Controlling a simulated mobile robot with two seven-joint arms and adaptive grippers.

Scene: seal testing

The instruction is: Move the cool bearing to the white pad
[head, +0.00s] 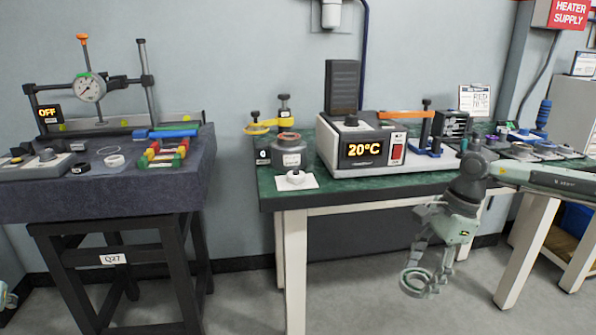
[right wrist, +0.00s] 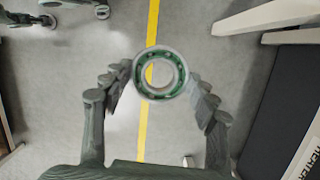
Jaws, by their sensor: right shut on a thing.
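My right gripper (head: 428,272) is shut on a ring-shaped bearing (head: 412,283), held in the air in front of the green table. In the right wrist view the bearing (right wrist: 160,73) shows a pale outer ring, a green cage and an open centre, with a fingertip on each side. A white pad (head: 309,183) lies at the front left corner of the green table, with a white round piece on it. At the lower left edge a small part of what looks like my left gripper (head: 6,298) shows; its jaws cannot be made out.
A dark granite table (head: 190,175) with a dial gauge stands left, across a gap. Floor in front is clear.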

